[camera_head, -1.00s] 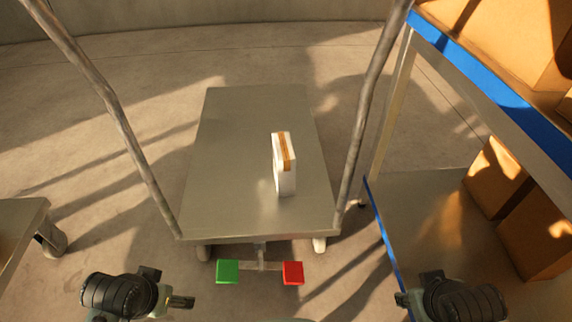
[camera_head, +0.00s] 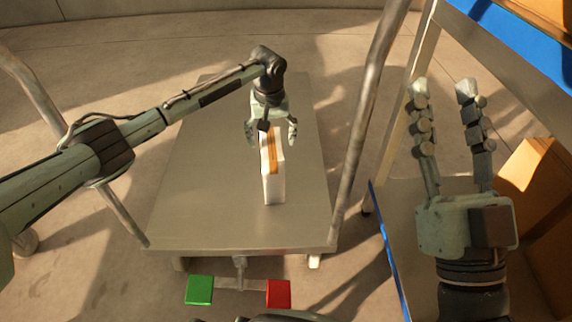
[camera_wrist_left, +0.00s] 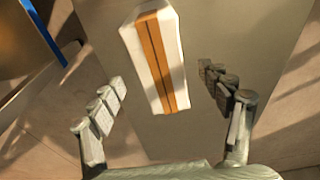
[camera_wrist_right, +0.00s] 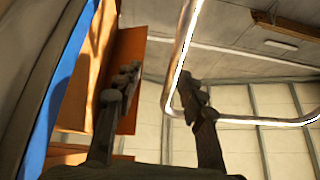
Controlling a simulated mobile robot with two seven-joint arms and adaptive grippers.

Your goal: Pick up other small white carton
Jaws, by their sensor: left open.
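In the left wrist view the carton (camera_wrist_left: 156,60) lies ahead of and between the open fingers of my left gripper (camera_wrist_left: 170,106); I see no contact there. My right gripper (camera_head: 443,85) is open and empty, raised at the right with its fingers pointing up. It also shows open in the right wrist view (camera_wrist_right: 158,90).
Metal trailer posts rise at the left (camera_head: 120,215) and right (camera_head: 362,120). A blue-edged shelf (camera_head: 520,35) with cardboard boxes (camera_head: 535,175) stands at the right. Green (camera_head: 199,289) and red (camera_head: 278,292) blocks sit at the trailer's near end. The bed around the carton is clear.

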